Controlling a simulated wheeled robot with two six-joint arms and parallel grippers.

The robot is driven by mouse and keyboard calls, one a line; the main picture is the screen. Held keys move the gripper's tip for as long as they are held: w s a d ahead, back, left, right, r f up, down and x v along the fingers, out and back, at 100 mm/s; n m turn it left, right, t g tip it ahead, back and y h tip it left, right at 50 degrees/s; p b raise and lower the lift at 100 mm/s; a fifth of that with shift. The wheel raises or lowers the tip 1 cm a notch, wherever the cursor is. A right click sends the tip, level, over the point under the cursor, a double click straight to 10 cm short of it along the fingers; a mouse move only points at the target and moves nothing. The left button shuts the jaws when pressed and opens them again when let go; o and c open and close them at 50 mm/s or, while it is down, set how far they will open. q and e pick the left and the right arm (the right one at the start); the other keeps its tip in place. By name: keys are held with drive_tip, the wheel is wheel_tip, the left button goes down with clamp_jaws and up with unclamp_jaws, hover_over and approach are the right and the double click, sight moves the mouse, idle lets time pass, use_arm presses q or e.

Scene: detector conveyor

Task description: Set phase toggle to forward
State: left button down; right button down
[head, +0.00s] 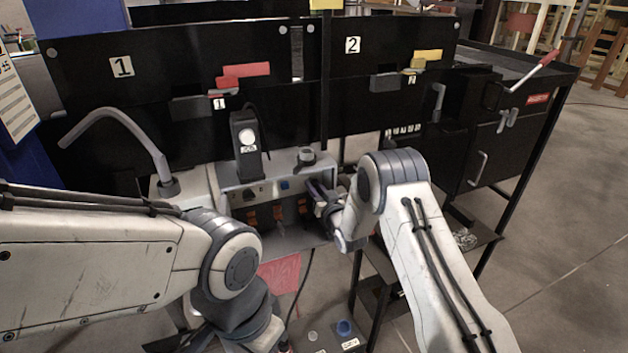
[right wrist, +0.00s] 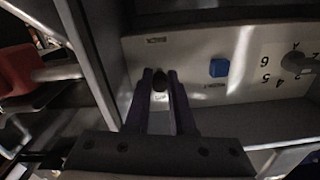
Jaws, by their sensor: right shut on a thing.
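The grey control panel (head: 228,188) stands below the black boards in the head view. Its pale face also shows in the right wrist view (right wrist: 200,90). My right gripper (head: 318,192) is at the right end of this face. In the right wrist view my right gripper (right wrist: 160,82) has its two dark fingers closed on a small dark toggle (right wrist: 160,80). The fingers cover much of the toggle, so its setting cannot be read. My left arm comes down at the lower left of the head view; its fingertips cannot be made out.
A blue button (right wrist: 219,67) and a numbered rotary knob (right wrist: 297,62) sit right of the toggle in the wrist view. A dark device with a round white face (head: 246,137) stands on the panel. A curved grey pipe (head: 118,115) rises at left. Open floor lies at right.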

wheel_tip(320, 180, up, 2)
drive_tip(key=g+h+p, duration=0.1)
drive_tip(key=g+p, duration=0.2)
drive_tip(key=shift+w, duration=0.1)
drive_tip(key=shift+w+g+h+p, duration=0.1)
drive_tip(key=shift+g+h+p, duration=0.3)
drive_tip(key=shift+g+p, duration=0.9)
drive_tip(key=c, duration=0.8)
unclamp_jaws()
drive_tip(key=shift+o, duration=0.2)
drive_tip(key=shift+r, duration=0.1)
drive_tip(key=b+v, duration=0.1)
drive_tip(key=v, duration=0.9)
drive_tip(key=shift+s, duration=0.25)
